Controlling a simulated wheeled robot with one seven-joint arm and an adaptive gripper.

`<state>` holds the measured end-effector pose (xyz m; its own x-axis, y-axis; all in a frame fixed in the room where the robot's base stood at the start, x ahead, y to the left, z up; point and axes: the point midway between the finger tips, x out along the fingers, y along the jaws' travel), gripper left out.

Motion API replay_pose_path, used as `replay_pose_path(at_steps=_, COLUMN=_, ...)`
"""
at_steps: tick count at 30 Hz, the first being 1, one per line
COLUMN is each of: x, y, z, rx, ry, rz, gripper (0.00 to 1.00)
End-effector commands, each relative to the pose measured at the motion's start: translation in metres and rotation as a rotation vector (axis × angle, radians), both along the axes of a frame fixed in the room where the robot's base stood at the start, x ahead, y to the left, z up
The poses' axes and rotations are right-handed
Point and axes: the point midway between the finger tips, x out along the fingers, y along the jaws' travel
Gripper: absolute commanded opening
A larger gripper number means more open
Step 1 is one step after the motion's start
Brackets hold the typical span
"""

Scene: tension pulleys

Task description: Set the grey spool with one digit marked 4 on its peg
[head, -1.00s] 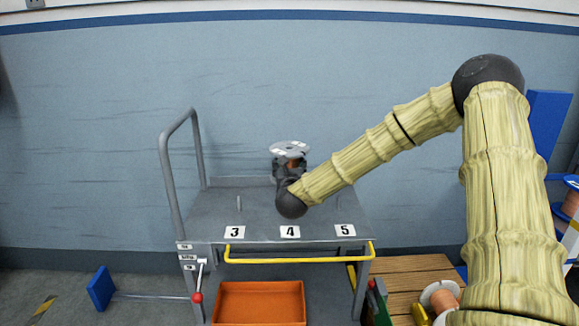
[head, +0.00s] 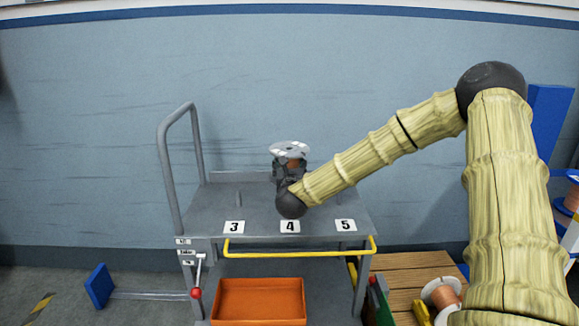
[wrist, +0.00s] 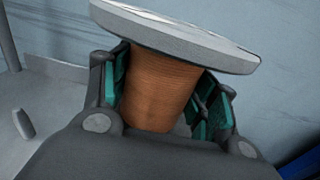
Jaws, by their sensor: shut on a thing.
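The grey spool (head: 290,149) has a pale grey top flange and a copper-coloured winding. My gripper (head: 289,168) is shut on the spool above the back of the cart top, behind the label 4 (head: 290,226). In the wrist view, the teal finger pads press on both sides of the copper winding (wrist: 155,92), and the grey flange (wrist: 185,32) sits above the fingers. The spool is upright or nearly so. Its lower flange and the peg for 4 are hidden by my gripper and wrist.
The grey cart (head: 225,205) has a raised handle at left and labels 3 (head: 234,227) and 5 (head: 345,225) along its front, with bare pegs behind them. An orange bin (head: 258,300) is below. Another copper spool (head: 445,297) is at a wooden pallet (head: 410,285).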

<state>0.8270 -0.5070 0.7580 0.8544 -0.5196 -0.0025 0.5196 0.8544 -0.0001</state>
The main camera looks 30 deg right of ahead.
Motion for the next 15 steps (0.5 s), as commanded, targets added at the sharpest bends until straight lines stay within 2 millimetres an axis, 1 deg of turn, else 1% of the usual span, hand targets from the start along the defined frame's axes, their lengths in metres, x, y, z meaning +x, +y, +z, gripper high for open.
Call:
replay_pose_path(at_steps=7, x=0.0002, y=0.0, z=-0.0062, rx=0.001, ry=-0.003, rz=0.0, gripper=0.16)
replay_pose_path(at_steps=15, x=0.0002, y=0.0, z=-0.0064, rx=0.0, ry=-0.002, rz=0.0, gripper=0.16)
